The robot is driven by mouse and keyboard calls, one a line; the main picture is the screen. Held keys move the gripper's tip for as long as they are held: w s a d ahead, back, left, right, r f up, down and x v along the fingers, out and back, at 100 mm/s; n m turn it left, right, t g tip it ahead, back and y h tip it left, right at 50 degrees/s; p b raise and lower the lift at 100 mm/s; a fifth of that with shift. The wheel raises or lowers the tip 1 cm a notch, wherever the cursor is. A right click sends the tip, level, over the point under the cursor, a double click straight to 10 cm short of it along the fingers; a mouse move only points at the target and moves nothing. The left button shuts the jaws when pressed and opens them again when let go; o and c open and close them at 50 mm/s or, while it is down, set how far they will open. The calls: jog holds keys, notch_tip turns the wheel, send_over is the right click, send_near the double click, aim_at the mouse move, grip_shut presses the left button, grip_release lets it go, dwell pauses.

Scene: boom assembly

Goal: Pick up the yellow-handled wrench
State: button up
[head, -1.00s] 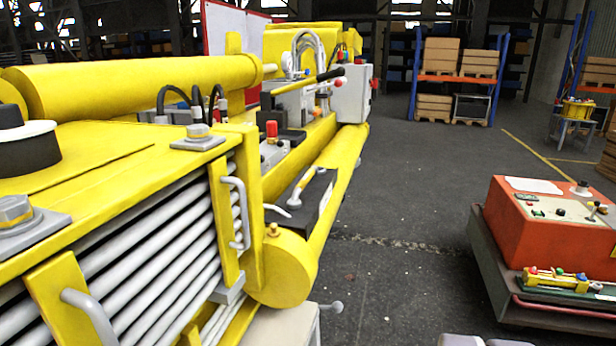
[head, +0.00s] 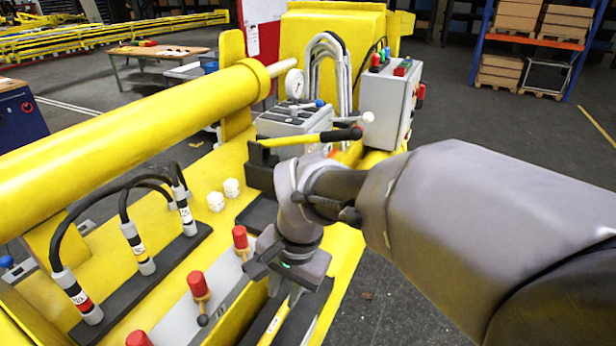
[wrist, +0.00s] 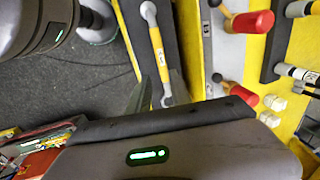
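The yellow-handled wrench (wrist: 158,55) lies along a dark tray on the yellow machine in the wrist view, with grey metal ends and a yellow middle. My gripper (head: 292,285) points down above the tray (head: 312,308).
Red-capped valves (head: 200,285) stand left of the gripper. Black hoses (head: 125,205) and a thick yellow cylinder (head: 140,120) lie farther left. A yellow and black lever (head: 310,137) and a gauge block (head: 290,118) stand behind. Open floor (head: 375,300) lies to the right.

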send_near(274, 327)
jog(key=f, duration=0.3)
jog(key=w+f, duration=0.1)
jog(key=f, duration=0.1)
jog(key=shift+a+f+b, duration=0.15)
jog(key=shift+a+b, duration=0.15)
jog(key=f, duration=0.2)
jog(key=a+f, duration=0.1)
jog(key=f, duration=0.2)
jog(key=shift+s+a, duration=0.1)
jog(key=shift+s, duration=0.05)
jog(key=shift+a+f, duration=0.1)
jog(key=shift+f, duration=0.2)
jog(key=shift+r, duration=0.1)
grip_shut()
